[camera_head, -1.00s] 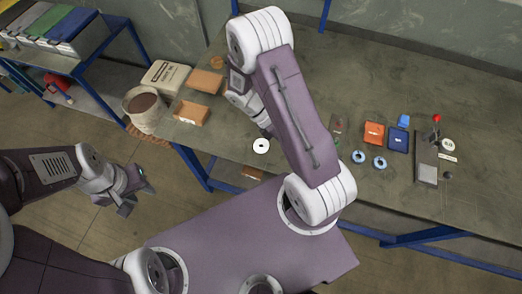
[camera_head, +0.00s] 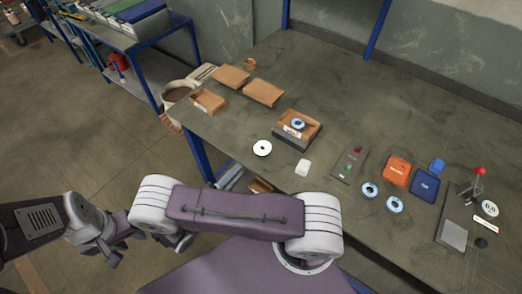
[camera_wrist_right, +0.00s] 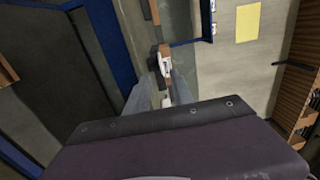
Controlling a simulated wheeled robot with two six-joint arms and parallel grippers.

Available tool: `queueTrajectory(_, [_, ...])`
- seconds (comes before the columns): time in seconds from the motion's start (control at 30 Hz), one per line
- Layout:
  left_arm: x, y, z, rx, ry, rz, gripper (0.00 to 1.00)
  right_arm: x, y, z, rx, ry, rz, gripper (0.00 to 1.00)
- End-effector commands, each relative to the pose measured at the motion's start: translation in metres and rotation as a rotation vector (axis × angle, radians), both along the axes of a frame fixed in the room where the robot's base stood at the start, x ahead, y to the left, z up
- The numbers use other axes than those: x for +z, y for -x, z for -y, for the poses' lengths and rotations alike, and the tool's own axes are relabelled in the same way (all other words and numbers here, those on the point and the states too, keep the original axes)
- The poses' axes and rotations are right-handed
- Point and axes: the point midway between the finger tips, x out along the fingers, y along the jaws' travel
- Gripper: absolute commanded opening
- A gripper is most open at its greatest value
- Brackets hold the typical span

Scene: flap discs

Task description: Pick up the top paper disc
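A round white disc (camera_head: 262,148) with a small dark centre lies near the table's front left edge in the head view. It looks like the paper disc; I cannot tell whether it is one sheet or a stack. My right arm is folded low in front of the table, and its gripper (camera_head: 182,243) is partly hidden at the lower left, off the table. In the right wrist view my right gripper (camera_wrist_right: 160,92) has its two fingers apart with nothing held. My left gripper (camera_head: 108,257) hangs at the lower left, away from the table; its finger gap is unclear.
Blue-ringed discs (camera_head: 370,189) lie right of centre; another (camera_head: 298,124) sits in a wooden box (camera_head: 314,130). An orange box (camera_head: 397,171), a blue box (camera_head: 425,186) and a red-knobbed lever device (camera_head: 466,205) stand at right.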

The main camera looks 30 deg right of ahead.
Motion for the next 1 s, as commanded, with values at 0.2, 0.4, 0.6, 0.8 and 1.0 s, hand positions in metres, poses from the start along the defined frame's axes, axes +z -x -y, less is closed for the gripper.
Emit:
queueTrajectory(0.2, [0.01, 0.0, 0.0, 0.0, 0.0, 0.0, 0.36, 0.002, -0.01, 0.026, -0.003, -0.001, -0.001, 0.28])
queueTrajectory(0.4, [0.018, 0.0, 0.0, 0.0, 0.0, 0.0, 0.36, 0.005, -0.016, 0.042, -0.007, 0.001, -0.002, 0.28])
queueTrajectory(0.6, [0.027, 0.0, 0.0, 0.0, 0.0, 0.0, 0.36, 0.004, -0.028, 0.072, -0.006, -0.001, 0.0, 0.28])
queueTrajectory(0.8, [0.026, 0.0, 0.0, 0.0, 0.0, 0.0, 0.36, 0.002, -0.03, 0.075, -0.003, -0.003, 0.001, 0.28])
queueTrajectory(1.0, [0.026, 0.0, 0.0, 0.0, 0.0, 0.0, 0.36, 0.002, -0.03, 0.075, -0.003, -0.003, 0.001, 0.0])
